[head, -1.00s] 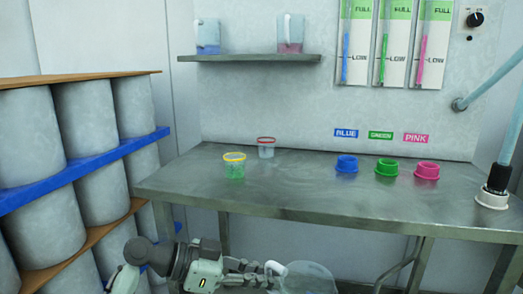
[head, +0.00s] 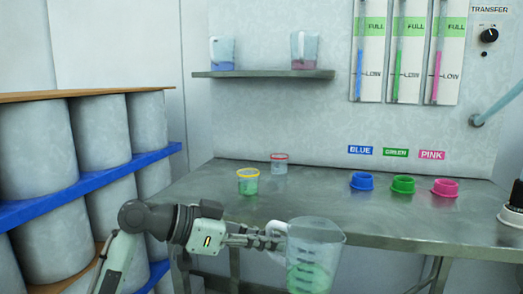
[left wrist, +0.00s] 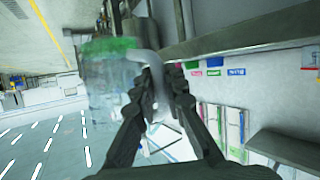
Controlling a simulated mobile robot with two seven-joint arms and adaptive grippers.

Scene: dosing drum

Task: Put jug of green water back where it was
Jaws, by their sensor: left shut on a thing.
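The jug of green water (head: 312,262) is clear, with dark level marks and green liquid in its lower part. It looks upright in the head view, in front of the table's front edge. My left gripper (head: 272,238) is shut on the jug's white handle, on the jug's left side. In the left wrist view the jug (left wrist: 108,85) shows left of the gripper fingers (left wrist: 158,85). A shelf (head: 265,74) on the back wall holds a jug of blue liquid (head: 222,53) at left and a jug of pink liquid (head: 304,52) at right, with a gap between them. My right gripper is not in view.
The metal table (head: 310,199) carries a yellow-rimmed cup of green liquid (head: 248,183), a red-rimmed cup (head: 279,164), and blue (head: 361,181), green (head: 403,185) and pink (head: 445,188) rings. Drums (head: 102,130) stand on racks at left.

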